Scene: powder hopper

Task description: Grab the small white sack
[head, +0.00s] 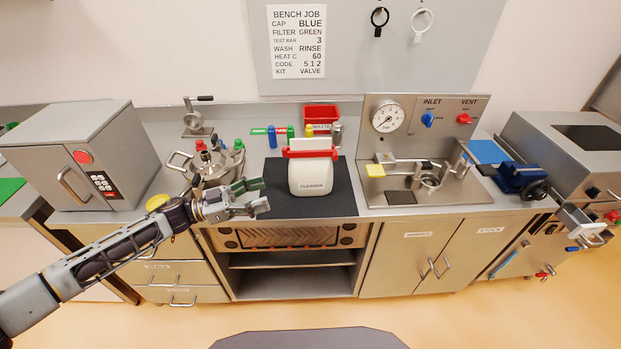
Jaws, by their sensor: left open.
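My left gripper (262,196) is to the left of the sack and near the bench's front edge. Its fingers are open, point right towards the sack and hold nothing. A gap shows between the fingertips and the sack. My right gripper is not in view.
A steel pot (207,163) with bottles around it stands behind my left gripper. A red waste bin (321,115) is behind the sack. A gauge panel (420,124) with a steel fixture stands to the right. A grey oven-like box (80,155) is at left.

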